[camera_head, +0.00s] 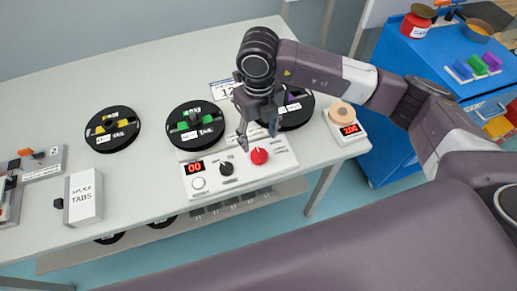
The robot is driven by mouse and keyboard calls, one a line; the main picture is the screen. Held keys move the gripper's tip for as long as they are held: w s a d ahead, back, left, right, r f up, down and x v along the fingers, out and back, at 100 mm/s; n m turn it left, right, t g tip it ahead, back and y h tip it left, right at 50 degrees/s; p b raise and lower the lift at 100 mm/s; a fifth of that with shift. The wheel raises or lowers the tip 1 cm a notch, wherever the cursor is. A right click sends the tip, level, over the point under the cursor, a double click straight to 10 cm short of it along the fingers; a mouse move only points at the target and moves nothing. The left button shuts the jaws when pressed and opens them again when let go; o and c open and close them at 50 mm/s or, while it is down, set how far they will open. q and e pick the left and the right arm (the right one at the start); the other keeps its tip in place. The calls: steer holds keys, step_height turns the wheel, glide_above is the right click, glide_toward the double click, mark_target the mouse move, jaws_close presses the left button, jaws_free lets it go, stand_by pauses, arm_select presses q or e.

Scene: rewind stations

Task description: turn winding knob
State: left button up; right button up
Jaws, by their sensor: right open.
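A white control panel (240,178) lies near the table's front edge. It has a "00" red display (194,168), a round white button (199,183), a black knob (227,168) and a red knob (259,156). I cannot tell by label which knob is for winding. My right gripper (258,136) points down just above the red knob, its fingers open with nothing between them. I cannot tell whether a finger touches the knob. My left gripper does not show.
Three black reels stand behind the panel: yellow-marked (112,129), green-marked (195,125) and purple-marked (290,108). A scale (347,130) reading 206 holds a tan roll. A "SPLICE TABS" box (83,197) stands left. A blue cabinet (425,60) is at right.

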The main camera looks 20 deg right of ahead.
mark_target(258, 152)
step_height(258, 152, down, 7)
steer(key=shift+a+f+p, duration=0.1)
steer(key=shift+p, duration=0.65)
steer(key=shift+c, duration=0.5)
steer(key=c, duration=1.1)
steer(key=shift+o, duration=0.2)
steer(key=n+b, duration=0.3)
steer(key=b, duration=0.1)
steer(key=shift+f, duration=0.2)
steer(key=shift+s+a+r+n+b, duration=0.1)
steer(key=shift+r+n+b, duration=0.1)
steer(key=shift+n+b, duration=1.35)
steer(key=o, duration=1.2)
steer(key=shift+c, duration=0.2)
steer(key=shift+r, duration=0.1)
